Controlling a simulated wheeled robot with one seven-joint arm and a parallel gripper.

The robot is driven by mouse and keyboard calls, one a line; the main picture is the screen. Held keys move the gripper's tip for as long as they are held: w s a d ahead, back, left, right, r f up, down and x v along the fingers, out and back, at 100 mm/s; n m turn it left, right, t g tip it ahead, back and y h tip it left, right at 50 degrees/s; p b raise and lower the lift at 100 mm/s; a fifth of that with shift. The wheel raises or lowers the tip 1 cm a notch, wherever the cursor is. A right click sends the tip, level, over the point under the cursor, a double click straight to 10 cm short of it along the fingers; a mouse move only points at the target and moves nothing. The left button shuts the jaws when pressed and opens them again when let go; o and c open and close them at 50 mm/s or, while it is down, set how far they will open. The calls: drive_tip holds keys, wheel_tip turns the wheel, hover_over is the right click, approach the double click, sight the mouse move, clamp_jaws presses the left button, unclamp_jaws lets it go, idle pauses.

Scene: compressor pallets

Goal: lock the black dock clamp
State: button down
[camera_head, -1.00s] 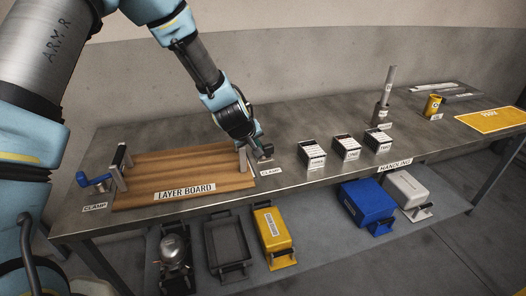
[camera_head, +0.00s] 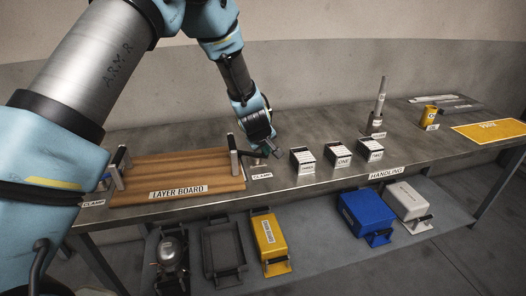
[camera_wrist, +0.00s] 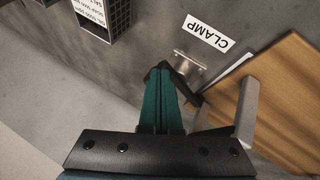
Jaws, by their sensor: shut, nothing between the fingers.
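The black dock clamp (camera_head: 250,154) sits at the right end of the layer board (camera_head: 165,180), behind a "CLAMP" label (camera_head: 262,176). Its dark lever is partly hidden by my gripper. My gripper (camera_head: 274,151) is low over the bench beside the clamp, pointing down. In the wrist view the green fingers of my gripper (camera_wrist: 163,68) are together and empty. The metal clamp base (camera_wrist: 190,67) and a black clamp part (camera_wrist: 196,98) show just beside the fingertips. I cannot tell whether the fingers touch the clamp, or the lever's exact position.
Several labelled dark boxes (camera_head: 339,157) stand on the bench just right of my gripper. The board's right upright handle (camera_head: 233,153) is close on the left. A rod in a holder (camera_head: 378,110) stands farther right.

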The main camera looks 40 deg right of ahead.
drive_tip(key=shift+d, duration=0.55)
drive_tip(key=shift+d+r, duration=0.1)
idle(0.4)
